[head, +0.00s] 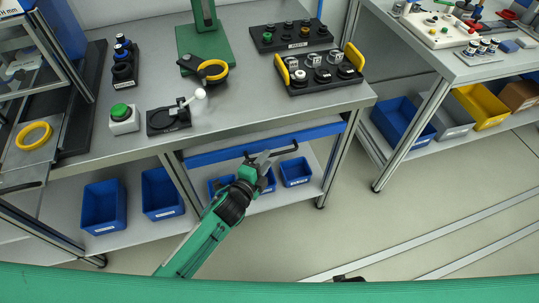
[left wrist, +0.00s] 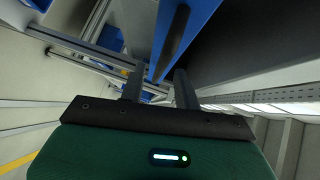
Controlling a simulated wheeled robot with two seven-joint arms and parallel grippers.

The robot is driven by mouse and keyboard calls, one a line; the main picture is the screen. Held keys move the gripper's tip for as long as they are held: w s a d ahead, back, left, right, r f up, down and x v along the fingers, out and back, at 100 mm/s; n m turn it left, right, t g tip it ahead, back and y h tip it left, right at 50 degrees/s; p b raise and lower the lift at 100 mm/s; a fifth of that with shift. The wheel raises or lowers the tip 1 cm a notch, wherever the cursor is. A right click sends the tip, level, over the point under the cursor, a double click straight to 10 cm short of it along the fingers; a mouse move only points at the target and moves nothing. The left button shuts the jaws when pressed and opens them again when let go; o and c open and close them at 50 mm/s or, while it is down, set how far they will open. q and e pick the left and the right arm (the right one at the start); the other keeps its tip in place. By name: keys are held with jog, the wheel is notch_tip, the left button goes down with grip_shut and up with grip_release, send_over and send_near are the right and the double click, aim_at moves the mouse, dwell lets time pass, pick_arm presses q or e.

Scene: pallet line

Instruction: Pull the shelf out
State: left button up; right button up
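The shelf (head: 225,153) is a pull-out under the workbench with a long blue front and a black bar handle (head: 286,150). It looks level with the bench frame. My left gripper (head: 262,158) is at the left part of the handle, its fingers pointing at the front. In the left wrist view the two fingers (left wrist: 158,88) stand apart, and the dark handle (left wrist: 173,42) runs beside the blue front (left wrist: 192,30), roughly between them. I cannot tell whether they touch it. A small dark part at the bottom of the head view may be my right gripper (head: 348,278).
Above is the grey workbench (head: 240,105) with a green stand (head: 205,45), a black tray (head: 320,72) with yellow handles and a green button box (head: 123,118). Blue bins (head: 103,205) stand on the lower shelf. A second bench (head: 460,70) is at the right.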

pick_arm(q)
jog(key=shift+x, duration=1.65)
grip_shut()
